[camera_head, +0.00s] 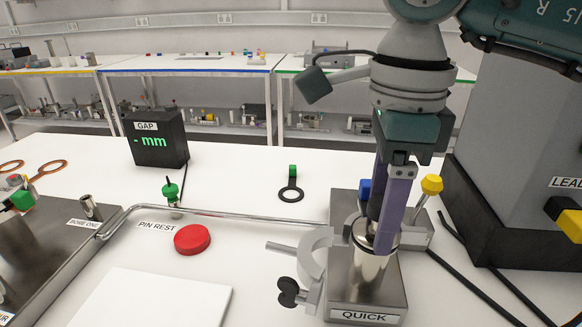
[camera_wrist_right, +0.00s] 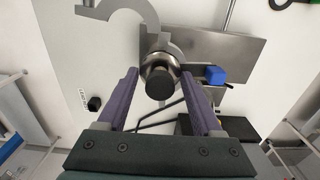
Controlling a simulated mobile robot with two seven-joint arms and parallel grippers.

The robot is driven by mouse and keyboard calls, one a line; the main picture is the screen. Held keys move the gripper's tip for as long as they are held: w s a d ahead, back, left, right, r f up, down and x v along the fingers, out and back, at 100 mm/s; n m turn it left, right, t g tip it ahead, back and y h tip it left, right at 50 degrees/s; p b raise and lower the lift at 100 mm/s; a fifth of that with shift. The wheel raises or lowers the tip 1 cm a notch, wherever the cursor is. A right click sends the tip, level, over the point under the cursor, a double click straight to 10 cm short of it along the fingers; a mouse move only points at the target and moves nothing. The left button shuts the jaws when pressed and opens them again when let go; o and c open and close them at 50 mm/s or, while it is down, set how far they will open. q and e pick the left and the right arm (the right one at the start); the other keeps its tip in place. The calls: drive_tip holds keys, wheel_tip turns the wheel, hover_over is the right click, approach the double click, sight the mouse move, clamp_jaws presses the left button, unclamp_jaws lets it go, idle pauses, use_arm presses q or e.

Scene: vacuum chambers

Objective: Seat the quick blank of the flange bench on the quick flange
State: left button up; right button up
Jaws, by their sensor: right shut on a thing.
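The quick flange (camera_head: 368,272) is a steel upright cylinder on a metal block labelled QUICK, at the lower right of the head view. My right gripper (camera_head: 381,238) reaches down from above, its purple fingers at the flange's top. In the right wrist view it is shut on the quick blank (camera_wrist_right: 159,84), a round steel piece with a dark knob between the fingers. The blank is in line with the flange; the fingers hide whether it touches. A grey hinged clamp (camera_head: 309,262) with a black wing knob (camera_head: 289,292) hangs open left of the flange. My left gripper is out of view.
A yellow knob (camera_head: 432,184) and a blue block (camera_head: 365,189) stand close behind the flange. A bent metal rail (camera_head: 230,214) runs across the bench to the left. A red disc (camera_head: 192,239), a black ring with green tab (camera_head: 291,193) and a GAP display (camera_head: 157,138) stand farther left.

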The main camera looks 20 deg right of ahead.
drive_tip(key=shift+f, duration=0.15)
drive_tip(key=o, duration=1.5)
drive_tip(key=shift+o, duration=0.2)
drive_tip(key=shift+r+p, duration=0.3)
drive_tip(key=shift+r, duration=0.35)
drive_tip(key=shift+r+p, duration=2.1)
drive_tip(key=shift+r, duration=0.85)
